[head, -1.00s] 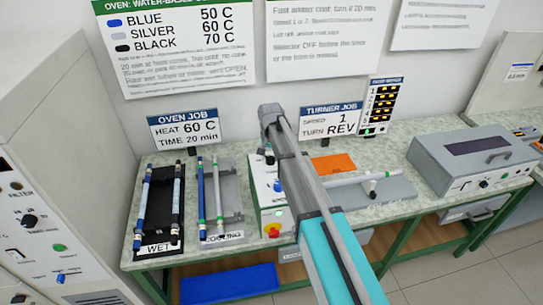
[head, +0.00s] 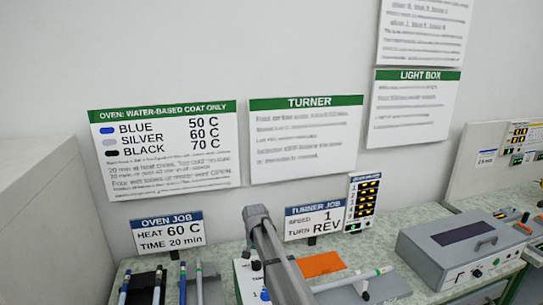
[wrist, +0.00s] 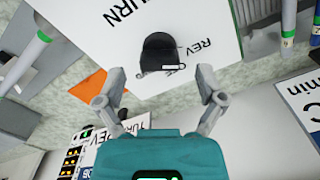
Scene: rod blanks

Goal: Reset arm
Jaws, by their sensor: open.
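In the wrist view my gripper (wrist: 160,76) is open, its two fingers spread and nothing held between them. A black knob (wrist: 162,50) on a white panel (wrist: 215,25) marked TURN and REV shows ahead of the fingertips, in line with the gap. I cannot tell the distance to it. In the head view my grey arm link rises from the bottom middle in front of the turner's white box (head: 243,280), and the gripper's fingers cannot be made out there. The arm is not folded away; it reaches over the bench.
Rods (head: 157,285) stand in racks at lower left, cut off by the frame. A rod (head: 350,280) lies across the turner, near an orange sheet (head: 320,264). The grey light box (head: 470,245) is at right. Job signs (head: 168,233) stand along the wall.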

